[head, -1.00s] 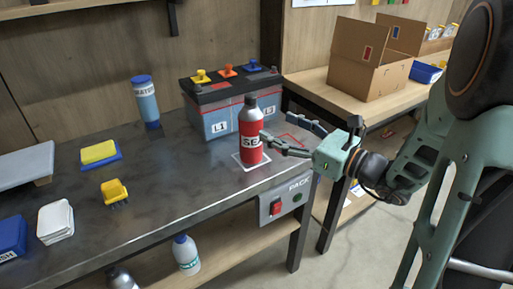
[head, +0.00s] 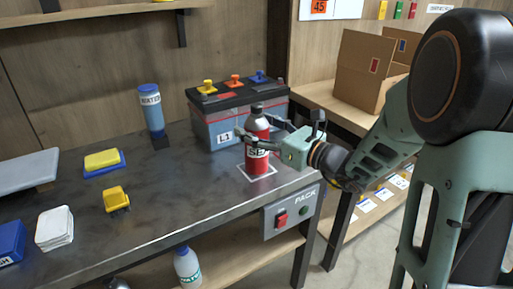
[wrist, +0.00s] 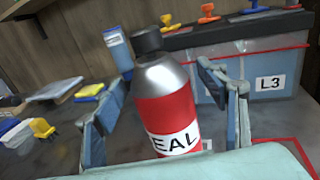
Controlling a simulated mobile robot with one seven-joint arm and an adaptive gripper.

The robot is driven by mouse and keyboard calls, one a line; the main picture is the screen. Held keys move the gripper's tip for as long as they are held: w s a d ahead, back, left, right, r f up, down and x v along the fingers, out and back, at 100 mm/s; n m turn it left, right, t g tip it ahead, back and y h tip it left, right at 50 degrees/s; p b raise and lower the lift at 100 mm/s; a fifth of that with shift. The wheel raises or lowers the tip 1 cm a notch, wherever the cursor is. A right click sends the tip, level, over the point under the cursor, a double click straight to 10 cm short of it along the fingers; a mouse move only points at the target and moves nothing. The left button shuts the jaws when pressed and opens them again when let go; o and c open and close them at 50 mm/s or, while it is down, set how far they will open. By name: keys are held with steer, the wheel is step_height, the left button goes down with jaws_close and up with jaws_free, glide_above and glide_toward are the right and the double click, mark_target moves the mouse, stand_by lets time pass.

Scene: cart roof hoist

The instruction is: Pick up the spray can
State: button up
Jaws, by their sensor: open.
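The spray can (head: 257,158) is red with a silver shoulder, a dark cap and a white label. It stands upright on a white-outlined square near the front right of the dark bench. In the wrist view the can (wrist: 166,105) stands between the two fingers of my gripper (wrist: 166,108). My gripper (head: 258,138) is open around the can in the head view, one finger on each side. In the wrist view a gap shows on both sides of the can. The can's base is hidden in the wrist view by my gripper's body.
A battery-like box (head: 215,125) with coloured knobs stands close behind the can. A panel labelled PACK (head: 290,213) hangs at the front edge. The bench's middle is clear.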

jaws_close()
steer(key=shift+r, duration=0.1)
stand_by(0.5)
